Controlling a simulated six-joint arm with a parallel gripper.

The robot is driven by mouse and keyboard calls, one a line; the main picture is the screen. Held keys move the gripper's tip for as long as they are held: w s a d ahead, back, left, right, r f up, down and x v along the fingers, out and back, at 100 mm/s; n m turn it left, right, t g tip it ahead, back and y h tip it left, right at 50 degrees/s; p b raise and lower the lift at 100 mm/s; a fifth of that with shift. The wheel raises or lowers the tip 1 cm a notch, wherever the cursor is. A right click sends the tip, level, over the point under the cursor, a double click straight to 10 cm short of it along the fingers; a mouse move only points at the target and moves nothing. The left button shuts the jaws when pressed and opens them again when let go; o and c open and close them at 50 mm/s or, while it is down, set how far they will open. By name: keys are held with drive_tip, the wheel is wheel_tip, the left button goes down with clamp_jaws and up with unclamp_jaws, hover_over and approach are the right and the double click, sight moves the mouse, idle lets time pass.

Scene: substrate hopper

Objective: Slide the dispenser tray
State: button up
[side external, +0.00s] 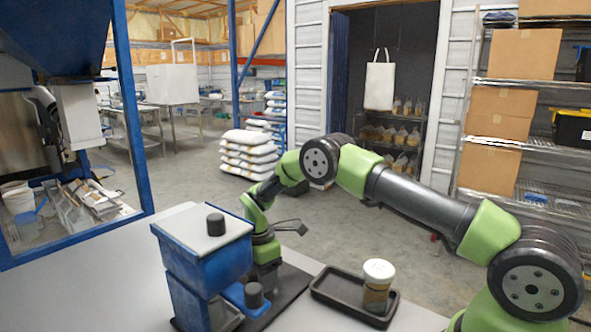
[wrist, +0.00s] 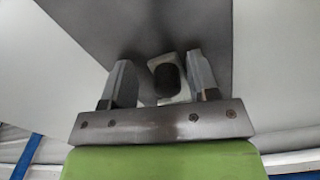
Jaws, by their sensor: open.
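A blue dispenser (side external: 205,255) with a pale lid and black knob (side external: 215,224) stands on a dark mat (side external: 293,290). Low on its right side, the blue dispenser tray (side external: 236,296) sticks out, with a dark upright knob (side external: 254,295) on it. My gripper (side external: 264,272) points down just behind the tray knob, partly hidden by the dispenser. In the wrist view my gripper (wrist: 158,60) is open, its two fingers on either side of a dark knob (wrist: 167,80) on a pale piece. Whether the fingers touch the knob cannot be told.
A black tray (side external: 332,297) holding a jar with a white lid (side external: 378,285) stands to the right on the pale table (side external: 110,270). A large blue-framed hopper (side external: 60,35) is at left. Sacks (side external: 248,152) and shelves with boxes (side external: 498,110) are far behind.

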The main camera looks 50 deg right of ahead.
drive_tip(key=d, duration=0.3)
drive_tip(key=shift+r, duration=0.35)
wheel_tip(320, 180, up, 9)
drive_tip(key=m, duration=1.5)
wheel_tip(320, 180, down, 10)
drive_tip(key=shift+s+d+f, duration=0.1)
drive_tip(key=shift+d, duration=0.05)
drive_tip(key=d, duration=0.3)
drive_tip(key=shift+d+m, duration=0.3)
drive_tip(key=shift+d, duration=0.1)
wheel_tip(320, 180, up, 10)
wheel_tip(320, 180, up, 14)
drive_tip(key=m+t, duration=0.1)
drive_tip(key=t, duration=0.1)
hover_over(282, 272)
drive_tip(key=s+a, duration=0.5)
drive_tip(key=s+a+r+m+t, duration=0.1)
drive_tip(key=s+a+r+t, duration=0.1)
drive_tip(key=s+r, duration=0.3)
drive_tip(key=shift+s+a+r+y, duration=0.2)
drive_tip(key=shift+s+a+y, duration=0.3)
drive_tip(key=shift+s, duration=0.55)
